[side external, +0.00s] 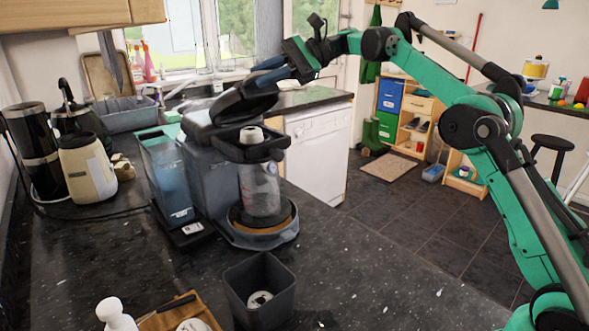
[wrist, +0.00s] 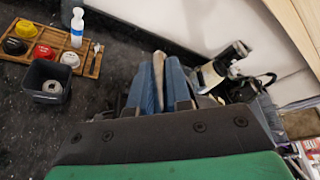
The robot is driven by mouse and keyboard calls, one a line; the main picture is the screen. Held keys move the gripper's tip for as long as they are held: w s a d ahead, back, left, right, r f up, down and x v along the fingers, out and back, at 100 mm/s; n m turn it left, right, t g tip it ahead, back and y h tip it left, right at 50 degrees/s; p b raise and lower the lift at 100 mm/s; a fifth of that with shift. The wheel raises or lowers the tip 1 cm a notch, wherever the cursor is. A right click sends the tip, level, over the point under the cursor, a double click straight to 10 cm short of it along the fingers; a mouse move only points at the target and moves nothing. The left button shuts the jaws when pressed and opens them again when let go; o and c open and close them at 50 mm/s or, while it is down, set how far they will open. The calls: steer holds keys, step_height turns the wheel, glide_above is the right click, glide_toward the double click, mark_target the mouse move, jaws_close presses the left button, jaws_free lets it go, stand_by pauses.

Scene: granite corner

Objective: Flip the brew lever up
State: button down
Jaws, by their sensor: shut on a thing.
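The coffee machine (side external: 207,170) stands on the dark counter with its black brew lever (side external: 238,102) tilted up above the body. A white-topped pod (side external: 251,135) sits in the holder under it, and a clear cup (side external: 260,190) stands below on the round drip base. My gripper (side external: 262,72) reaches in from the right, its blue fingers at the lever's upper end and shut on it. In the wrist view the blue fingers (wrist: 160,88) have a narrow pale strip between them. Their exact contact on the lever is hidden.
A dark square bin (side external: 238,294) stands in front of the machine. A wooden tray (wrist: 31,59) with several pods and a white bottle (wrist: 77,27) lies near it. A cream kettle (side external: 86,168) stands at the left. The counter right of the bin is clear.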

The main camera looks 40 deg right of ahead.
steer(key=c, duration=0.8)
jaws_free()
